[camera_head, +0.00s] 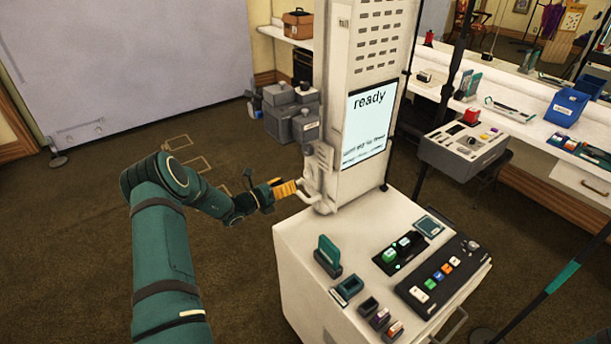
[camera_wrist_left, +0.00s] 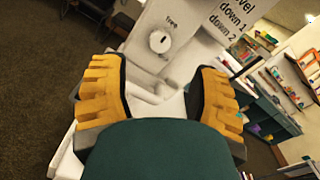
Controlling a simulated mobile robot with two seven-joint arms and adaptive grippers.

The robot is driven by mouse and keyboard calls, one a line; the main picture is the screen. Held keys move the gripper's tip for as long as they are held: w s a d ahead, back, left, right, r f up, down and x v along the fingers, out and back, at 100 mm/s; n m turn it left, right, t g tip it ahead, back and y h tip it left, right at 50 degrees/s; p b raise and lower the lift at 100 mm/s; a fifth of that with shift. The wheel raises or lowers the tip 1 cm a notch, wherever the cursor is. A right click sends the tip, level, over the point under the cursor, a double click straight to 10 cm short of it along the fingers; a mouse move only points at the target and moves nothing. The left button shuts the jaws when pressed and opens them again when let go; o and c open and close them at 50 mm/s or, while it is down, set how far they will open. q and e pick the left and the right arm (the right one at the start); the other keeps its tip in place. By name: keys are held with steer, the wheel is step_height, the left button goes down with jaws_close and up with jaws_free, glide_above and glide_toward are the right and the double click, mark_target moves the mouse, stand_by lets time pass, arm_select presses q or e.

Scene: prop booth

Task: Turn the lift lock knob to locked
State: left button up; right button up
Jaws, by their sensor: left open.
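The lift lock knob (camera_wrist_left: 159,41) is a small round white dial with a dark mark, on a pale panel in the left wrist view. A label that seems to read "Free" sits just above it. My left gripper (camera_wrist_left: 160,78) has its yellow ridged fingers spread apart, with the knob beyond the gap and apart from them. In the head view my left gripper (camera_head: 293,187) is beside the white column (camera_head: 345,75), near its grey bracket (camera_head: 319,165). I cannot make out the knob in that view. My right gripper is not in view.
A screen (camera_head: 369,118) reading "ready" is on the column. A white cabinet (camera_head: 300,240) below carries button panels (camera_head: 442,275). A curved pale handle (camera_head: 306,197) is close to my left fingers. Grey boxes (camera_head: 290,112) sit behind. The carpet at left is open.

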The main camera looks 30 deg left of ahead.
mark_target(306, 175)
arm_select(q)
steer(key=x, duration=0.7)
steer(key=shift+w, duration=0.2)
steer(key=shift+d, duration=0.1)
jaws_close()
